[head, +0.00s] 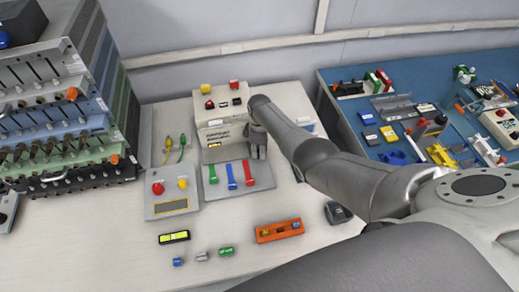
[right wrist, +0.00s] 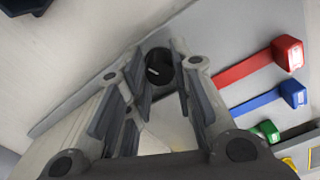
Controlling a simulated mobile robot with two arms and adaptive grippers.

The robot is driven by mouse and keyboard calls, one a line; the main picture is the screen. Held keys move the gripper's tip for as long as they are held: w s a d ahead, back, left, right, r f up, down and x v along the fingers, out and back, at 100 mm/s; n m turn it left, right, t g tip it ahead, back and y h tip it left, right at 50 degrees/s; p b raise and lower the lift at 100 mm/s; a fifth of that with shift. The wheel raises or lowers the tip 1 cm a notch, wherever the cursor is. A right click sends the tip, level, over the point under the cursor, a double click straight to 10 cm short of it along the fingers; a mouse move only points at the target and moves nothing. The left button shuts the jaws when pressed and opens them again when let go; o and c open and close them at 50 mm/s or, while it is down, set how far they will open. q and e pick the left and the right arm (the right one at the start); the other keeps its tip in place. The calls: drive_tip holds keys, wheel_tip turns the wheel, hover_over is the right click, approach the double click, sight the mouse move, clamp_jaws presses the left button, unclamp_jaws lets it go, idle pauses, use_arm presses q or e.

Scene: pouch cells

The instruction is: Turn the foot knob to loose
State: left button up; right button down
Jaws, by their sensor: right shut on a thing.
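The foot knob (right wrist: 158,62) is a round black knob with a small light mark on its face. In the right wrist view it sits between the fingertips of my right gripper (right wrist: 162,85), which is shut on it. In the head view my right gripper (head: 257,148) reaches down at the front right of a white box (head: 220,122) with yellow and red knobs on top. The knob is hidden there behind the gripper. Which way the knob is turned cannot be read. My left gripper does not show.
A grey panel with green, blue and red levers (head: 231,176) lies just in front. To its left is a panel with a red button (head: 158,188). An orange holder (head: 278,231) and several small blocks lie nearer. A blue table (head: 345,76) stands right, stacked modules (head: 55,130) left.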

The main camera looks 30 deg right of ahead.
drive_tip(key=n, duration=0.5)
drive_tip(key=shift+n, duration=0.3)
drive_tip(key=n+b, duration=0.1)
drive_tip(key=n, duration=0.4)
idle(0.4)
drive_tip(key=c, duration=1.2)
unclamp_jaws()
wheel_tip(320, 180, up, 12)
